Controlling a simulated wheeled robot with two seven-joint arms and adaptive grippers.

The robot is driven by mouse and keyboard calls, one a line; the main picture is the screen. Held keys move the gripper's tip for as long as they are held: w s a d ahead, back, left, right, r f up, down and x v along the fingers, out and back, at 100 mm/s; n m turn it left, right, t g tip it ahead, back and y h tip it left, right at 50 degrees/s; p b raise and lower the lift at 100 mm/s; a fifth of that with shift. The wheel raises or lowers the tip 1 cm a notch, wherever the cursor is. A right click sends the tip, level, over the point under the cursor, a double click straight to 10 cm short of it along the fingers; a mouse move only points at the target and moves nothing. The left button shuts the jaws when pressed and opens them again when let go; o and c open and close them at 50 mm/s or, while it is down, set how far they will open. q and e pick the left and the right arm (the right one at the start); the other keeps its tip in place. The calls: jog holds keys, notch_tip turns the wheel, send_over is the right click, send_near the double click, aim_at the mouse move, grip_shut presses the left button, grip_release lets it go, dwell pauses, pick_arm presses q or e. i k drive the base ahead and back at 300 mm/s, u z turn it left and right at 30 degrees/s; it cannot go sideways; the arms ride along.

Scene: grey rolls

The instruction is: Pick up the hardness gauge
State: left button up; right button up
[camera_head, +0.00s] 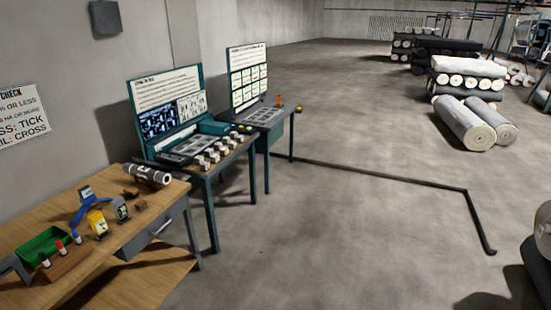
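A wooden workbench (35,215) stands at the lower left with small instruments on it. A yellow handheld device (97,222) stands near its front edge. A small grey device with a dark face (122,210) stands just right of it. A blue stand (84,210) with a small display unit (86,193) on top is behind the yellow device. I cannot tell for sure which of these is the hardness gauge, as they are small in view. Neither of my grippers shows in the head view.
The bench also holds a green bin (42,246), red-, blue- and white-topped bottles in a wooden rack (66,262), and a grey roll (148,174). Two teal tables with boards (168,108) stand beyond. Large rolls (465,125) lie at the right; the middle floor is open.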

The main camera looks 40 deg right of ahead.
aim_at(118, 205)
jog(key=u, duration=0.45)
jog(key=i, duration=1.7)
jog(key=u, duration=0.3)
